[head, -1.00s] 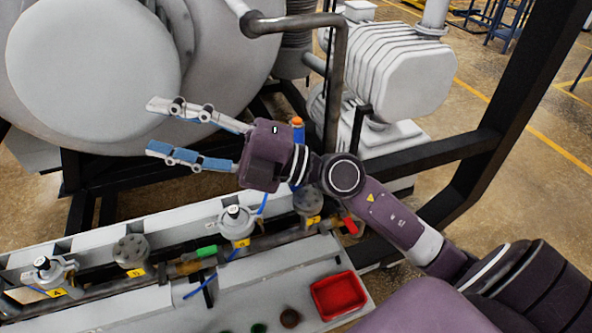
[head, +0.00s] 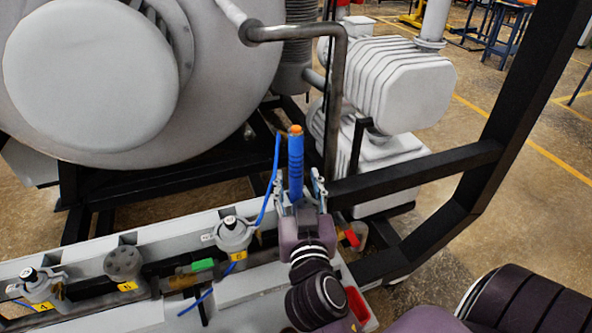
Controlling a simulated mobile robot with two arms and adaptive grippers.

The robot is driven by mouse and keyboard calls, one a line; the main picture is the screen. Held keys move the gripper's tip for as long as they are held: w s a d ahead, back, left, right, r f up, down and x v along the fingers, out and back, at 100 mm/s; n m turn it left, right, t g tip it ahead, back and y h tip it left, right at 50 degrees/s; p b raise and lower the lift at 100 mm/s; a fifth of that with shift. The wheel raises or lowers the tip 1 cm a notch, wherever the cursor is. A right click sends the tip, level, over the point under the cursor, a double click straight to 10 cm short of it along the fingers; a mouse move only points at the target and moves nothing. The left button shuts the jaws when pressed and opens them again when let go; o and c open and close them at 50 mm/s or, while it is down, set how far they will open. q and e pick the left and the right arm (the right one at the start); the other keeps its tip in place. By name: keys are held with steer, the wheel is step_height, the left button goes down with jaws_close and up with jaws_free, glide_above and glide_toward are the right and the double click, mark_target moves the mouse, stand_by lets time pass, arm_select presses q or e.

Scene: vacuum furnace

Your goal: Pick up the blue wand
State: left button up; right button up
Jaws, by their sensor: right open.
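The blue wand (head: 296,168) stands upright near the middle of the head view, with an orange tip on top. A blue hose runs down beside it on the left. My right gripper (head: 298,180) is open and reaches away from me at the wand. One finger shows on the left of the wand and one on the right, with gaps to it. The wand's lower end is hidden by the gripper's body. My left gripper is not in view.
A grey bench rail with valves (head: 234,236) and a green-handled valve (head: 202,265) lies at left. A red tray (head: 357,304) is partly hidden by my arm. A grey bent pipe (head: 335,110) and black frame (head: 425,172) stand close behind and right.

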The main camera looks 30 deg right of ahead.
mark_target(297, 170)
steer(key=x, duration=0.1)
steer(key=p+x, duration=0.2)
steer(key=x, duration=0.1)
steer(key=shift+r, duration=0.3)
steer(key=shift+w+d+f, duration=0.2)
steer(key=shift+w+d, duration=0.05)
steer(key=shift+w, duration=0.1)
steer(key=shift+r, duration=0.1)
jaws_close()
